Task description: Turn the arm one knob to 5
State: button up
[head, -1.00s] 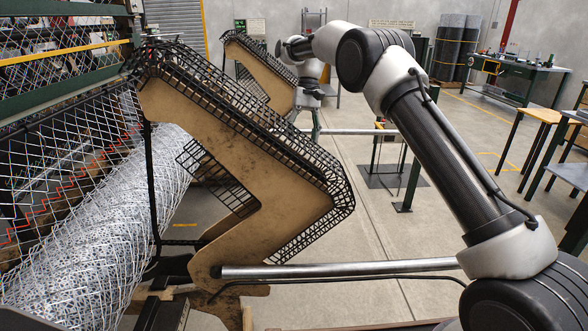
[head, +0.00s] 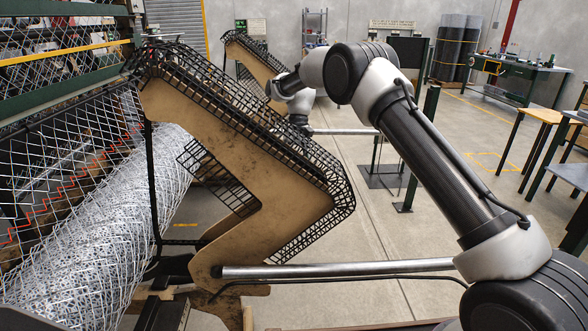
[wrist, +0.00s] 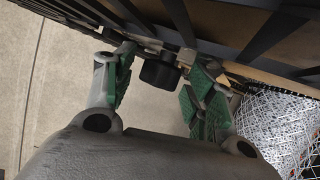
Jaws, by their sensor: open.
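In the wrist view, a dark round knob (wrist: 159,72) sticks out beside the edge of a black cage guard. It appears to be the arm one knob; no dial numbers or pointer can be read. My gripper (wrist: 163,88) is open, with green-padded fingers on the left and right of the knob. The knob lies between the fingertips in the picture, and no contact shows. In the head view, the tan zigzag machine arm (head: 285,205) carries a black mesh guard (head: 255,115). My gripper and the knob are not discernible there, around the guard's far side.
Woven chain-link mesh (head: 110,225) fills the left. A steel bar (head: 340,268) crosses low from the tan arm. A second tan arm (head: 258,68) stands behind. Guard bars (wrist: 190,25) pass close above my fingers. Open floor (head: 400,240) lies to the right.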

jog(key=c, duration=1)
jog(key=y, duration=0.3)
jog(key=shift+d+n+y, duration=0.35)
jog(key=shift+n+y, duration=0.05)
jog(key=y, duration=0.2)
jog(key=n+y, duration=0.1)
jog(key=y, duration=0.1)
jog(key=shift+d+f+g, duration=0.15)
jog(key=shift+f+g, duration=0.1)
jog(key=shift+g, duration=0.05)
jog(key=y, duration=0.2)
jog(key=n+y, duration=0.1)
jog(key=y, duration=0.1)
jog(key=shift+d+f+g, duration=0.1)
jog(key=shift+f+g, duration=0.15)
jog(key=shift+g, duration=0.15)
jog(key=shift+f+n+g+y, duration=0.1)
jog(key=shift+n+g+y, duration=0.4)
jog(key=shift+y, duration=0.8)
jog(key=o, duration=1)
